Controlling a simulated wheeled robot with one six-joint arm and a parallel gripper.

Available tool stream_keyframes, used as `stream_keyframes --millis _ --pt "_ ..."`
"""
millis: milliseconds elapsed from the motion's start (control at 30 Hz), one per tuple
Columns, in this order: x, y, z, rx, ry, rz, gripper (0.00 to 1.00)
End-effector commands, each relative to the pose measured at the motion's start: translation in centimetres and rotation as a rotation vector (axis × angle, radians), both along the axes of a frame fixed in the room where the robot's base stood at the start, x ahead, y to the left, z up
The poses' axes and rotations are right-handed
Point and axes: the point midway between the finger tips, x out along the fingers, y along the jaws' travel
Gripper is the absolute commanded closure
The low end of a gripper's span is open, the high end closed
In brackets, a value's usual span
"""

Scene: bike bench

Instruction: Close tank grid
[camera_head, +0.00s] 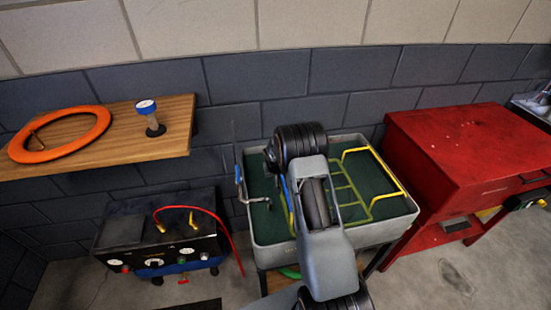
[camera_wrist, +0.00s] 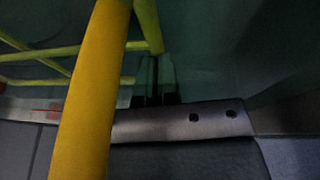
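The tank (camera_head: 268,254) is a grey tub with a dark green inside, below the wall at centre right. The yellow grid (camera_head: 386,170) is in it: one bright bar runs along the right side, and dimmer bars lie lower, towards the middle. My arm covers the tank's centre and hides my gripper in the head view. In the wrist view a thick yellow bar (camera_wrist: 84,95) of the grid passes close to the camera, with thinner bars behind. My gripper (camera_wrist: 159,92) shows as dark fingers beside a yellow bar; their gap and any contact are unclear.
A red cabinet (camera_head: 470,140) stands close to the tank's right. A wooden shelf (camera_head: 130,146) at left holds an orange ring (camera_head: 62,154) and a gauge (camera_head: 148,112). A black box with a red hose (camera_head: 160,247) stands below. Some floor is clear between box and tank.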

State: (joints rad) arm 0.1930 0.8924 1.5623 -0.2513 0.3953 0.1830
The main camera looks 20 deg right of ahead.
Motion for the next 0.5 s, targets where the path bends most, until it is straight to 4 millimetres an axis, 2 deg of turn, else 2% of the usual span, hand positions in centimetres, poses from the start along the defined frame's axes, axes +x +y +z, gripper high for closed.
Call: stream_keyframes --millis 67,500 --pt "-0.9 0.2 0.5 0.002 0.018 -0.001 1.00" --pt "-2.9 1.7 9.6 -0.003 -0.003 0.001 1.00"
